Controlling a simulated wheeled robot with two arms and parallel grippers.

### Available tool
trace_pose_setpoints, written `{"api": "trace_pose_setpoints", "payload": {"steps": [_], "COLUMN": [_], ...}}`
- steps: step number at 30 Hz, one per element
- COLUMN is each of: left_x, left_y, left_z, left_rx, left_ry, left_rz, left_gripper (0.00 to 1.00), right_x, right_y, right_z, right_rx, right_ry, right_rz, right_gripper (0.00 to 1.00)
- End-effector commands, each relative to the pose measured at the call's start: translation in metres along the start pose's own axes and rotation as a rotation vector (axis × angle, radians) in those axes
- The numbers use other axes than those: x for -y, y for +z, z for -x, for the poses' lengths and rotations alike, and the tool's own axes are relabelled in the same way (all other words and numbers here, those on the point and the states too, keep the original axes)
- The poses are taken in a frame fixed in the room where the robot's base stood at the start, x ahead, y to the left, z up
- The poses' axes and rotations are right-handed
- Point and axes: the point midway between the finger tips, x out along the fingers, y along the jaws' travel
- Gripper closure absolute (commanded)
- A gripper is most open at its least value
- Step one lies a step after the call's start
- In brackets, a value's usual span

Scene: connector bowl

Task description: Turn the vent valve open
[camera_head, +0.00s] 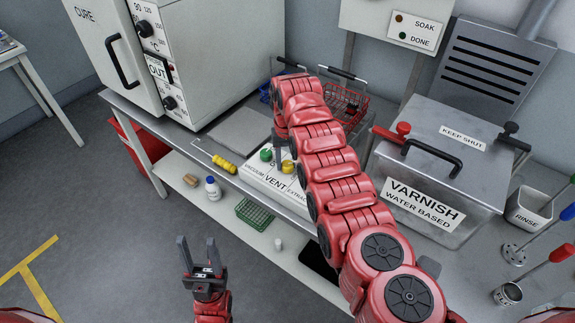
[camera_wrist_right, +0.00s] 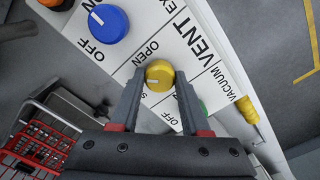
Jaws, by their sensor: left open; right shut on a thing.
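The vent valve is a round yellow knob (camera_wrist_right: 159,75) on a white panel (camera_wrist_right: 222,88) lettered VENT, with OPEN and another partly hidden label beside it. In the head view the yellow knob (camera_head: 288,166) shows at the edge of my right arm. My right gripper (camera_wrist_right: 160,78) has its two fingers on either side of the yellow knob and is shut on it. A white mark shows on the knob's face. My left gripper (camera_head: 199,250) is open and empty, low over the floor in front of the bench.
A blue knob (camera_wrist_right: 106,24) and a green knob (camera_head: 266,155) sit close to the yellow one. A yellow-handled tool (camera_head: 223,164) lies left of the panel. The varnish tank (camera_head: 420,200) stands right of my right arm, and a red wire basket (camera_head: 345,104) is behind it.

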Motion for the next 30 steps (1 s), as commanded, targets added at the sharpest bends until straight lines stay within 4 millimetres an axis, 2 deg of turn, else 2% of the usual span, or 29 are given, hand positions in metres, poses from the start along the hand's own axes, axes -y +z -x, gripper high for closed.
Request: {"api": "trace_pose_setpoints", "payload": {"steps": [1,15,24,30], "left_x": [0.000,-0.002,-0.003,-0.003], "left_y": [0.001,0.007,0.010,0.011], "left_z": [0.009,0.044,0.058,0.062], "left_rx": [0.000,0.000,0.000,0.000], "left_ry": [0.000,0.000,0.000,0.000], "left_rz": [0.000,0.000,0.000,0.000], "left_gripper": [0.50,0.50,0.50,0.50], "right_x": [0.001,0.000,0.001,0.000], "right_y": [-0.001,-0.001,-0.001,0.000], "right_z": [-0.003,-0.003,-0.001,-0.001], "right_rx": [-0.005,-0.003,-0.003,-0.001], "right_ry": [-0.001,-0.001,-0.001,-0.001], "right_rz": [-0.043,-0.477,-0.674,-0.747], "right_gripper": [1.00,1.00,1.00,1.00]}}
